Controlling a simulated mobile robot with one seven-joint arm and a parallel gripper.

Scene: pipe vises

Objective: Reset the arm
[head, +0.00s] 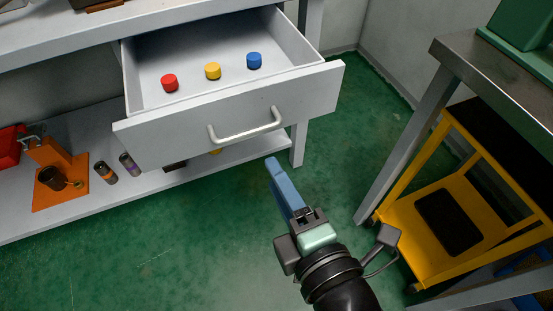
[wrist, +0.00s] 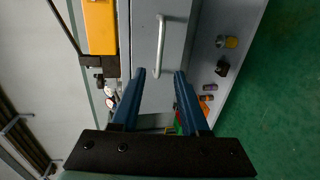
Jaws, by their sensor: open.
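My gripper (head: 272,167) is in the middle of the head view, in the air in front of the open drawer and to the lower right of its handle. In the wrist view, the two blue fingers of my gripper (wrist: 160,76) are apart with nothing between them. The drawer (head: 185,122) stands pulled out, and its handle (head: 246,127) is free. The handle also shows beyond the fingertips in the wrist view (wrist: 161,45). A red cap (head: 169,83), a yellow cap (head: 213,71) and a blue cap (head: 254,61) lie in the drawer.
An orange vise (head: 62,178) and small cylinders (head: 106,173) stand on the low shelf (head: 20,225). At the right are a metal-topped table (head: 490,75) and a yellow cart (head: 425,235). The green floor (head: 180,265) is clear at the lower left.

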